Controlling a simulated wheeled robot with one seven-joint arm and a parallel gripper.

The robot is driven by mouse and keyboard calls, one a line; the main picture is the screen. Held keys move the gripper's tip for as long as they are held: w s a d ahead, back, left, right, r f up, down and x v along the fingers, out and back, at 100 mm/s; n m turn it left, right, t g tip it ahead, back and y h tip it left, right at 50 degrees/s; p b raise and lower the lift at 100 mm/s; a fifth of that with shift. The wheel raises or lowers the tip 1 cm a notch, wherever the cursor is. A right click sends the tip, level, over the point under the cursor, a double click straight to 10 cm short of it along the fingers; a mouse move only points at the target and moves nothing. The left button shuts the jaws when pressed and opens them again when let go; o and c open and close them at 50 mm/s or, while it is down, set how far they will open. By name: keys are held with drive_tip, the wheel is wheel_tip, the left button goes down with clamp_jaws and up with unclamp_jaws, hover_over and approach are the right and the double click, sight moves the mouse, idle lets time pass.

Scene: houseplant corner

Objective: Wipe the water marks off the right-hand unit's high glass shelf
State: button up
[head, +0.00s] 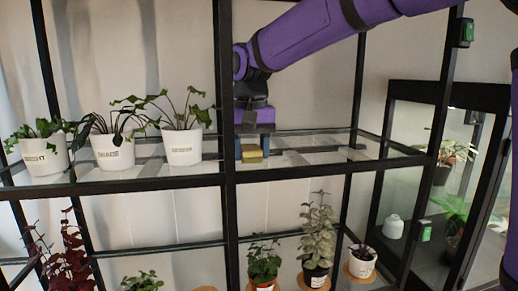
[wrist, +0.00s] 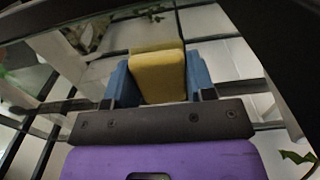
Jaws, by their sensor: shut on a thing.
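The high glass shelf (head: 385,150) of the right-hand unit spans the black frame in the head view. My gripper (head: 251,148) reaches down over its left end, beside the black middle post. It is shut on a yellow sponge (head: 251,156), which is at the glass or just above it. In the wrist view the sponge (wrist: 158,78) sits between the two blue fingers of my gripper (wrist: 160,84), with what looks like its reflection behind it. Pale patches show on the glass; I cannot tell water marks from reflections.
A black post (head: 226,120) stands close left of my gripper. Three white-potted plants, one a leafy pot (head: 182,146), stand on the left unit's shelf. Potted plants (head: 317,274) stand on the lower shelf. The right-hand high shelf bears no pots. A dark glass-fronted cabinet (head: 400,190) is at right.

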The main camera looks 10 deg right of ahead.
sight(292, 159)
drive_tip(key=shift+a, duration=0.75)
drive_tip(key=shift+d+r, duration=0.1)
drive_tip(key=shift+d, duration=1.75)
drive_tip(key=shift+s+d+f, duration=0.1)
drive_tip(key=shift+d, duration=2.6)
drive_tip(key=shift+d+f, duration=0.1)
drive_tip(key=shift+d, duration=2.6)
drive_tip(key=shift+s, duration=0.25)
drive_tip(key=shift+a+r, duration=0.2)
drive_tip(key=shift+a, duration=1.65)
drive_tip(key=shift+a+f, duration=0.15)
drive_tip(key=shift+a, duration=5.25)
drive_tip(key=shift+d, duration=0.1)
